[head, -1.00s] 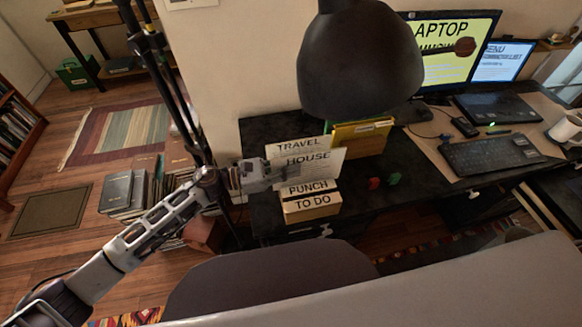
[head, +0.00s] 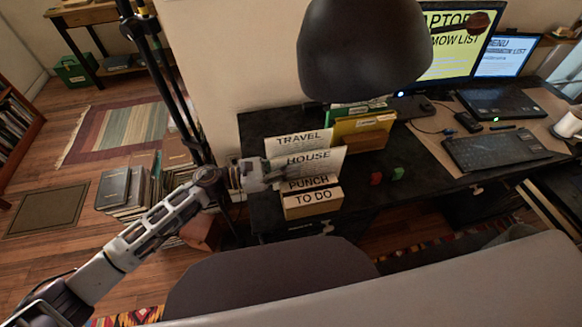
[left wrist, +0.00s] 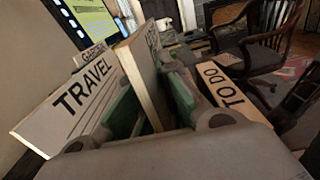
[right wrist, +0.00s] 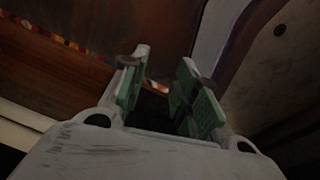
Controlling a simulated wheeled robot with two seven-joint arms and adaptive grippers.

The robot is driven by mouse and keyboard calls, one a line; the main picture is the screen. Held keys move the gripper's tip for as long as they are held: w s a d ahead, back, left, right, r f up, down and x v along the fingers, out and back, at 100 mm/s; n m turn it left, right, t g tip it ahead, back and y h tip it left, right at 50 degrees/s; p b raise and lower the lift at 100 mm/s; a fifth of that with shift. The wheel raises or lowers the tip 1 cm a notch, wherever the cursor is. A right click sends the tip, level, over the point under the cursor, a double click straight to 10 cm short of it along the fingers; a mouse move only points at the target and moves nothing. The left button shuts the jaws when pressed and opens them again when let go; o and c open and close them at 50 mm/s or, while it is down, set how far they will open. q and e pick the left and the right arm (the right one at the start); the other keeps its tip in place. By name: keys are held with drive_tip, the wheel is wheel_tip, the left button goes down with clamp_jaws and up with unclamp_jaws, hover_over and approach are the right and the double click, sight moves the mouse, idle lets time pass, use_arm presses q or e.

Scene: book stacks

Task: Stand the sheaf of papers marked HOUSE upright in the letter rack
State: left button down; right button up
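The HOUSE sheaf of papers (head: 312,160) shows a pale front face with its top edge slightly slanted, rising to the right. It stands between the TRAVEL sheaf (head: 297,139) behind and the PUNCH sheaf (head: 311,181) in front. The wooden letter rack (head: 313,208) has TO DO on its front. My left gripper (head: 268,174) is at the HOUSE sheaf's left end; in the left wrist view the sheaf (left wrist: 147,80) lies between its green pads. The sheaf's bottom is hidden behind PUNCH. My right gripper (right wrist: 157,95) is open and empty.
A black desk lamp (head: 360,50) hangs over the desk behind the rack. A yellow folder (head: 362,132) stands behind right. A keyboard (head: 497,150) is farther right.

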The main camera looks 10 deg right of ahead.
use_arm(q)
drive_tip(key=shift+f, duration=0.3)
drive_tip(key=shift+f+b, duration=0.2)
drive_tip(key=shift+b, duration=0.25)
drive_tip(key=shift+f+b, duration=0.4)
use_arm(e)
drive_tip(key=shift+t, duration=0.3)
drive_tip(key=shift+w+a, duration=0.45)
drive_tip(key=shift+w, duration=0.25)
drive_tip(key=shift+w+a, duration=0.4)
drive_tip(key=shift+w, duration=0.3)
drive_tip(key=shift+w+a, duration=0.45)
drive_tip(key=shift+w, duration=0.25)
use_arm(q)
drive_tip(key=shift+f, duration=0.15)
use_arm(e)
drive_tip(key=shift+w+a, duration=0.1)
drive_tip(key=shift+a, duration=0.05)
drive_tip(key=shift+w+a+r, duration=0.15)
drive_tip(key=shift+w+r, duration=0.05)
drive_tip(key=shift+w, duration=0.35)
use_arm(q)
drive_tip(key=c, duration=1.6)
unclamp_jaws()
drive_tip(key=shift+o, duration=0.2)
drive_tip(key=shift+f, duration=0.1)
drive_tip(key=shift+a, duration=0.1)
drive_tip(key=a, duration=1.2)
drive_tip(key=shift+s, duration=0.2)
